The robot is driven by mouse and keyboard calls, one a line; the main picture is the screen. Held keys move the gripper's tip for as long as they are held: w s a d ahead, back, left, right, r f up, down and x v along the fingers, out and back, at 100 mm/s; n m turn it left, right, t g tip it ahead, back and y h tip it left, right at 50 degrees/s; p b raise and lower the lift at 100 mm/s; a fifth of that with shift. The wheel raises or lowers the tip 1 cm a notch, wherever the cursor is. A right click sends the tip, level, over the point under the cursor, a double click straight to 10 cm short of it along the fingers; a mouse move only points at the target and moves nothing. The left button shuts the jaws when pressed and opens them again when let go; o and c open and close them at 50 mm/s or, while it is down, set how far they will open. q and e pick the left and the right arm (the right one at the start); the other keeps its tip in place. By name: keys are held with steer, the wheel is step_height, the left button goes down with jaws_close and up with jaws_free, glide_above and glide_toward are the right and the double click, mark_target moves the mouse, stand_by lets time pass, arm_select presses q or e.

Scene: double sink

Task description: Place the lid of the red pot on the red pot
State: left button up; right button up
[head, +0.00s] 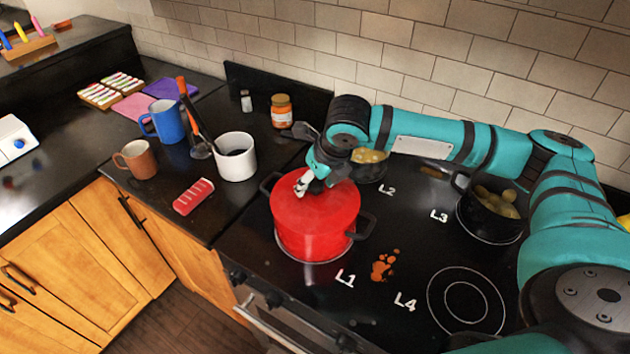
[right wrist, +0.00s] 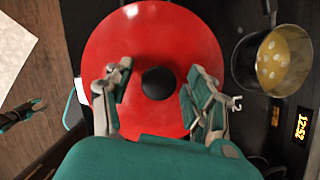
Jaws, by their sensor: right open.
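The red pot (head: 300,245) stands at the L1 spot of the black cooktop, with dark handles at its sides. Its red lid (head: 325,208) lies over the pot's top and looks level; I cannot see any gap along the rim. In the right wrist view the lid (right wrist: 150,35) is a round red disc with a black knob (right wrist: 159,83) in its middle. My right gripper (head: 306,183) is just above the lid. Its fingers (right wrist: 157,80) are apart on either side of the knob, not closed on it. A dark and teal shape (right wrist: 20,115) at the left edge may be my left gripper.
A black pot (head: 492,210) with yellowish food stands at L3. A pan (head: 369,157) with food sits near L2, partly behind my arm. A white container (head: 236,160), mugs and a red item (head: 194,197) are on the left counter. The L4 burner (head: 465,300) is clear.

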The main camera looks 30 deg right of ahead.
steer(key=b+v, duration=0.1)
steer(key=v, duration=1.1)
steer(key=shift+r, duration=0.2)
